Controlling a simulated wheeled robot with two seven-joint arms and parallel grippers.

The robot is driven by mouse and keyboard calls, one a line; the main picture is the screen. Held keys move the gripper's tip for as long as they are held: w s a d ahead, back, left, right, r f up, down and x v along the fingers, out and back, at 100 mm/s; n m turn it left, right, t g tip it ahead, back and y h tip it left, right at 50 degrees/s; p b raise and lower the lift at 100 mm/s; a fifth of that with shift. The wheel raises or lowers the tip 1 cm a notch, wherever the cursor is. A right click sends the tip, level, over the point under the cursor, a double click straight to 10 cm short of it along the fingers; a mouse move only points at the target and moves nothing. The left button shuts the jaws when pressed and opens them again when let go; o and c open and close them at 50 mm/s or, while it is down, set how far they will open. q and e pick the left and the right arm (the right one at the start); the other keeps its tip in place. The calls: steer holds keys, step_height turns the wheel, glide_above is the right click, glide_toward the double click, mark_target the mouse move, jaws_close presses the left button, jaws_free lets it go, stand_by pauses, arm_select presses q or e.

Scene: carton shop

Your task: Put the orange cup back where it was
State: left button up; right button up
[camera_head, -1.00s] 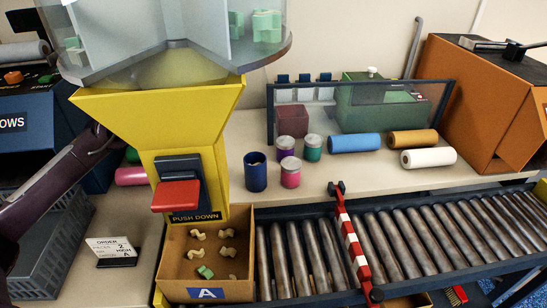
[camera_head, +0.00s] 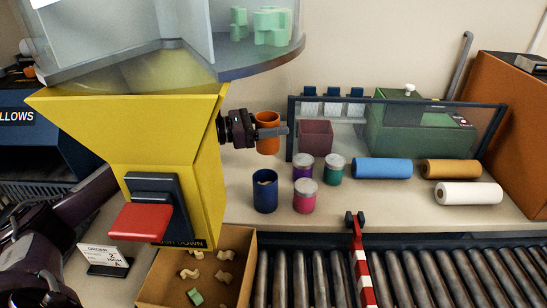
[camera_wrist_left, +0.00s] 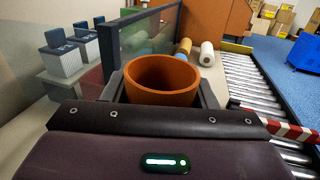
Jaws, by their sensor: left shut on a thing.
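The orange cup (camera_head: 267,133) is held upright in my left gripper (camera_head: 270,131), above the back of the counter, just right of the yellow hopper (camera_head: 130,130). In the left wrist view the cup (camera_wrist_left: 161,78) sits between the two fingers of my left gripper (camera_wrist_left: 160,92), its open rim facing up and its inside looking empty. A dark blue cup (camera_head: 265,194) stands on the counter below it, with something pale inside. My right gripper is not in view.
Purple, teal and pink lidded jars (camera_head: 304,196) stand right of the blue cup. A clear panel (camera_head: 400,130) rises behind, with a dark red box (camera_head: 315,137). Blue, orange and white rolls (camera_head: 468,194) lie to the right. The roller conveyor (camera_head: 400,275) runs in front.

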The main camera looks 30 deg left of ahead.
mark_target(273, 143)
arm_select(q)
step_height(273, 143, down, 6)
steer(key=shift+r, duration=0.25)
step_height(273, 143, down, 4)
steer(key=shift+r+p, duration=0.1)
steer(key=shift+p, duration=0.2)
steer(key=shift+f, duration=0.4)
steer(key=o, duration=0.9)
steer(key=shift+o, duration=0.3)
steer(key=shift+r, duration=0.2)
steer(key=v, duration=0.3)
steer(key=shift+f, duration=0.25)
steer(key=v, duration=0.7)
steer(key=shift+s+a+r+b, duration=0.1)
steer(key=shift+s+a+b, duration=0.05)
steer(key=shift+b, duration=0.15)
steer(key=shift+s+a+r, duration=0.1)
steer(key=shift+s+a, duration=0.3)
steer(key=shift+a, duration=0.05)
steer(key=shift+s+a, duration=0.1)
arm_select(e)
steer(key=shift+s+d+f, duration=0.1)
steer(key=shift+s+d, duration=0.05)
